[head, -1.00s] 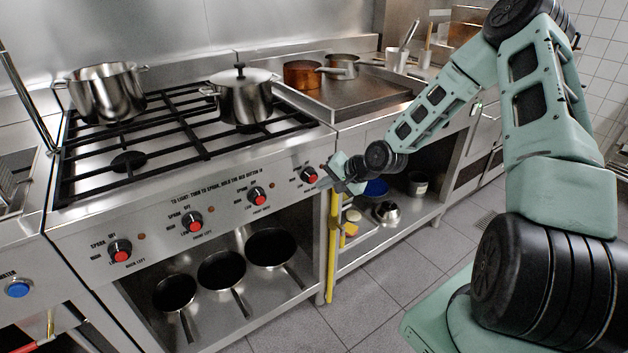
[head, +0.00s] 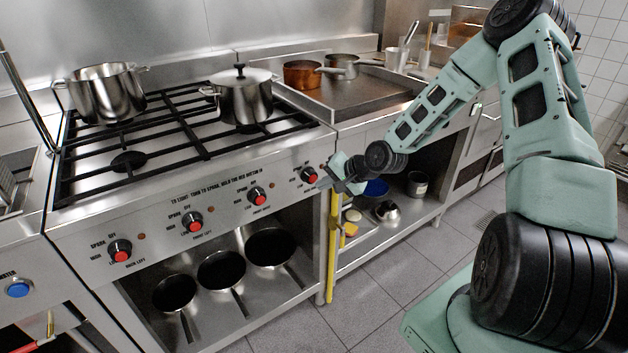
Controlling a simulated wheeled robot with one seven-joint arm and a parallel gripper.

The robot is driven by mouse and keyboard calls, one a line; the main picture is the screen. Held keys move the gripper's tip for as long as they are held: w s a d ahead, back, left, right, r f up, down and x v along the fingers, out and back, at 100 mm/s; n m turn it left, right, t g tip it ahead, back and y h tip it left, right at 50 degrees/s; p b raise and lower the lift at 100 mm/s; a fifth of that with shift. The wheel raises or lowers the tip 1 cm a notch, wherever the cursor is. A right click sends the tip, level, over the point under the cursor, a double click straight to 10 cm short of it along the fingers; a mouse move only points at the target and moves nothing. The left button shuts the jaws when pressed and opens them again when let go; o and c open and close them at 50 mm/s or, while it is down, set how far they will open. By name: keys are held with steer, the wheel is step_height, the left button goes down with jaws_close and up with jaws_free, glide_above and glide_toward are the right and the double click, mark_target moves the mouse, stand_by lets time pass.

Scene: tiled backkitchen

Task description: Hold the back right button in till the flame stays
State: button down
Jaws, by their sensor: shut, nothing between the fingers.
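The rightmost knob (head: 309,174) on the stove's front panel has a red button at its centre. The label under it is covered by my gripper, while the other knobs' labels read back left, front left and front right. My gripper (head: 322,183) is shut and empty, with its tip at the right edge of this knob. I cannot tell whether the tip touches or presses the red button. A lidded steel pot (head: 243,100) stands over the burners at the back right. No flame shows in this view, and the pot hides the burner under it.
Three similar knobs line the panel to the left: back left (head: 120,250), front left (head: 192,222) and front right (head: 257,196). An open pot (head: 106,92) stands at the back left. A yellow pole (head: 332,250) stands just below my gripper. Pans fill the shelf below.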

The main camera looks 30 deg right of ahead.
steer(key=shift+w, duration=0.4)
steer(key=shift+w+p, duration=0.35)
stand_by(0.6)
stand_by(3.6)
steer(key=shift+s+p, duration=0.35)
steer(key=shift+s, duration=0.4)
steer(key=shift+s, duration=0.15)
steer(key=s+p, duration=0.1)
steer(key=s, duration=0.3)
steer(key=shift+s+d, duration=0.1)
steer(key=shift+s, duration=0.3)
